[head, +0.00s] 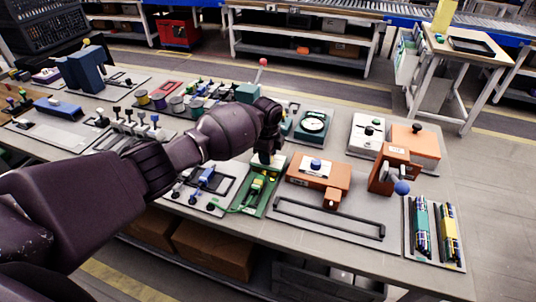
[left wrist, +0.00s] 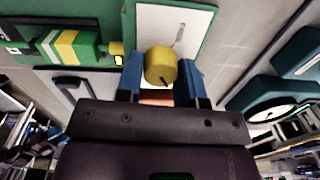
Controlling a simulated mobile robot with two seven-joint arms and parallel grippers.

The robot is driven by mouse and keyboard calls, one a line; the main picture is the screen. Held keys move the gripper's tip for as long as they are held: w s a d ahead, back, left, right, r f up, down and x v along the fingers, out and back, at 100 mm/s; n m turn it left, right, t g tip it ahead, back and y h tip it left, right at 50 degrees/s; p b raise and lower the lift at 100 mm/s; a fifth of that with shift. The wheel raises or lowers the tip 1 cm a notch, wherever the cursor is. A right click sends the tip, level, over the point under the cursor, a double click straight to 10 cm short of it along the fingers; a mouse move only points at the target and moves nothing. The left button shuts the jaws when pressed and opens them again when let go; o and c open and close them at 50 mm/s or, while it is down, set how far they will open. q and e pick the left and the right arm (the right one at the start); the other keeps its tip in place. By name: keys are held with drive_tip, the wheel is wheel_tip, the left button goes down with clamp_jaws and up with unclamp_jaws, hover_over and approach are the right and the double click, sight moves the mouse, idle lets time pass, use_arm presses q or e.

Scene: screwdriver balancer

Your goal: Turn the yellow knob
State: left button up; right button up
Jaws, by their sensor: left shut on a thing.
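The yellow knob (left wrist: 160,66) is a short round cylinder with a dark mark on its face, in front of a white plate (left wrist: 190,22) on a green board (left wrist: 95,12). My left gripper (left wrist: 160,78) has its two blue fingers on either side of the knob and is shut on it. In the head view my left gripper (head: 266,160) reaches down to the far end of the same green board (head: 251,204). There the gripper hides the knob. My right gripper is in neither view.
An orange box with a blue knob (head: 316,163) stands just right of the green board, and a teal dial gauge (head: 312,124) stands behind it. A black bar handle (head: 330,218) lies in front. Left of the board are panels with several small levers (head: 206,177).

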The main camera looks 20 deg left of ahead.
use_arm(q)
drive_tip(key=o, duration=0.9)
drive_tip(key=r+p, duration=0.1)
drive_tip(key=r, duration=0.8)
drive_tip(key=shift+s+r, duration=0.15)
drive_tip(key=shift+s, duration=0.05)
drive_tip(key=shift+s+r+p, duration=0.1)
drive_tip(key=shift+r+p, duration=0.2)
drive_tip(key=shift+r, duration=0.45)
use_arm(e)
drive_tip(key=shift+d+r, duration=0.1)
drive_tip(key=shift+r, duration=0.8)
